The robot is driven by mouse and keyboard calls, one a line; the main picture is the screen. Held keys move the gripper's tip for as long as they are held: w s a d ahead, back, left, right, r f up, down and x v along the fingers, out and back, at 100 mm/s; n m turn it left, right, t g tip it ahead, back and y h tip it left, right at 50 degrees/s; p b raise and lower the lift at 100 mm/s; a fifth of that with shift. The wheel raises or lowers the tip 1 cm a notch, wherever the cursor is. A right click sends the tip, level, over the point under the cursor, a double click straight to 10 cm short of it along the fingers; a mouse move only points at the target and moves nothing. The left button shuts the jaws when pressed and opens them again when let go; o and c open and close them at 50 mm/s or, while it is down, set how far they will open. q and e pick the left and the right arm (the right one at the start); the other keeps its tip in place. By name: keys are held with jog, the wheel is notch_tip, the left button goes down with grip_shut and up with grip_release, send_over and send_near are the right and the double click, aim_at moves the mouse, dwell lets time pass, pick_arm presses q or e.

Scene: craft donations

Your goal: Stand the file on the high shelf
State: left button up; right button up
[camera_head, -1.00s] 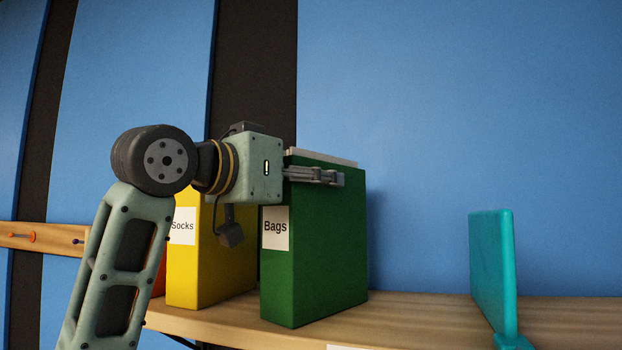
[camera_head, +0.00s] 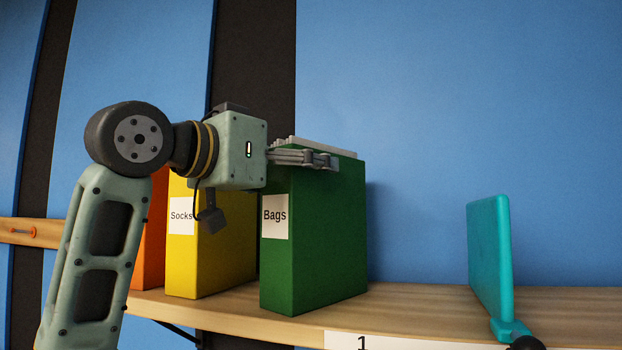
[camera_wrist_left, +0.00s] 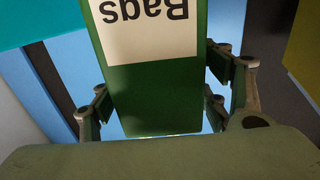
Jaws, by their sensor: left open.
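The green file (camera_head: 318,240) labelled "Bags" stands upright on the wooden high shelf (camera_head: 400,308). It also shows in the left wrist view (camera_wrist_left: 160,95), with its label upside down. My left gripper (camera_head: 322,161) is at the upper part of the file, level with its top, reaching in from the left. Its fingers are open, one on each side of the file in the wrist view, with narrow gaps visible beside it. My right gripper is not in view.
A yellow file (camera_head: 218,245) labelled "Socks" and an orange file (camera_head: 150,255) stand left of the green one. A teal bookend (camera_head: 490,260) stands at the right. Bare shelf lies between the green file and the bookend. A blue wall is behind.

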pick_arm(q)
jog(key=b+v, duration=0.3)
jog(key=v, duration=0.6)
jog(key=shift+s+a+b, duration=0.2)
jog(key=shift+b, duration=0.15)
